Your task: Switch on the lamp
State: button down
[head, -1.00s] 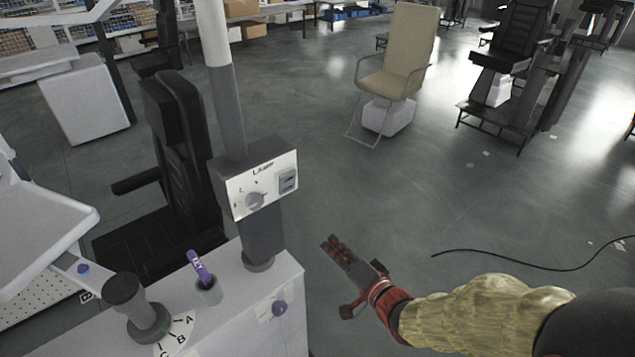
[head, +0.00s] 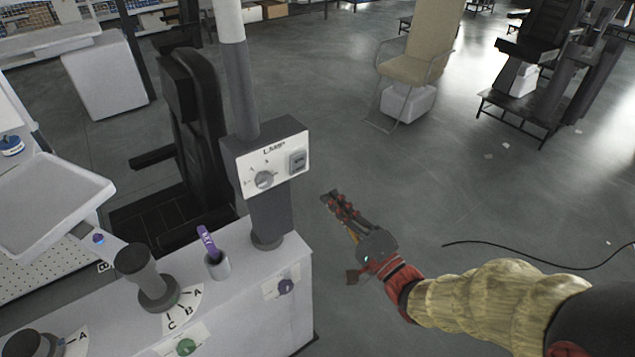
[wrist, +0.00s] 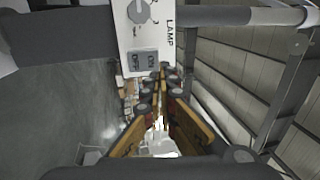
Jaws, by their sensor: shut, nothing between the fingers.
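The lamp control box (head: 270,158) is mounted on a grey and white column (head: 238,80). Its white face reads "LAMP" and carries a round grey knob (head: 264,179) on the left and a grey rocker switch (head: 297,161) on the right. The panel also shows at the top of the wrist view, with the switch (wrist: 143,60) below the knob (wrist: 139,11). My gripper (head: 332,197) is shut and empty, to the right of the box and apart from it in the head view. In the wrist view the fingertips (wrist: 160,78) lie just beside the switch in the picture; contact cannot be told.
A white cabinet (head: 295,312) under the column bears a cup with a purple key tag (head: 207,243), a dark lever knob (head: 135,262) by A-B-C marks, and a green button (head: 186,346). A tray (head: 50,200) stands left. Open floor lies right, with a black cable (head: 540,262).

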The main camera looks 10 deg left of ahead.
jog(key=b, duration=0.2)
send_near(288, 151)
jog(key=x, duration=0.4)
jog(key=shift+w, duration=0.15)
jog(key=shift+a+r, duration=0.1)
jog(key=shift+r+p, duration=0.1)
jog(key=shift+p, duration=0.35)
jog(key=p, duration=0.1)
jog(key=r+g+p, duration=0.1)
jog(key=p, duration=0.1)
jog(key=shift+w+a+h, duration=0.15)
jog(key=shift+h, duration=0.15)
jog(key=g+h+p, duration=0.1)
jog(key=p, duration=0.4)
jog(key=shift+w+a+r, duration=0.2)
jog(key=shift+a+p, duration=0.1)
jog(key=shift+p, duration=0.2)
jog(key=shift+w, duration=0.1)
jog(key=shift+f, duration=0.15)
